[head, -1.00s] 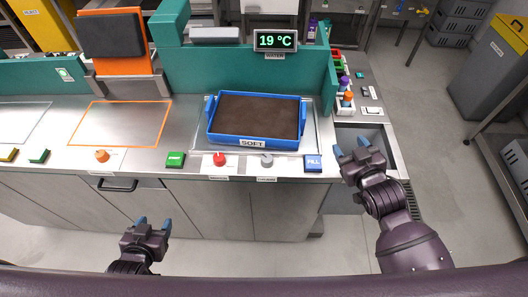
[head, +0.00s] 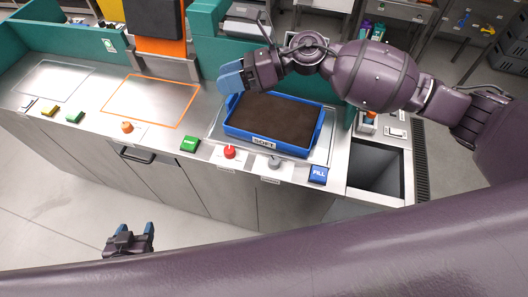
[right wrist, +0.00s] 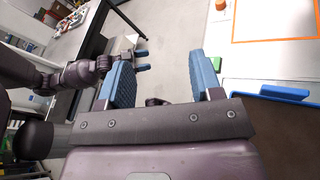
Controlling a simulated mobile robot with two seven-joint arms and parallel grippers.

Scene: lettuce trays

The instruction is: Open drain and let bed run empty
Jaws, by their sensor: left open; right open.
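A blue tray (head: 300,150) marked SOFT, filled with dark soil, sits on the metal bed (head: 213,130). In front of it are a red knob (head: 230,152), a grey knob (head: 274,162), a green START button (head: 190,144) and a blue FILL button (head: 318,174). The knob labels are too small to read. My right gripper (head: 230,77) is open and empty above the tray's back left corner; its fingers show apart in the right wrist view (right wrist: 162,82). My left gripper (head: 130,240) is open and empty in front of the counter, low down. No water is visible.
An open sink (head: 377,165) lies right of the bed. An orange knob (head: 127,127) and an orange-outlined square (head: 150,100) are on the left counter. A teal partition (head: 213,60) stands behind. My right arm hides the temperature display.

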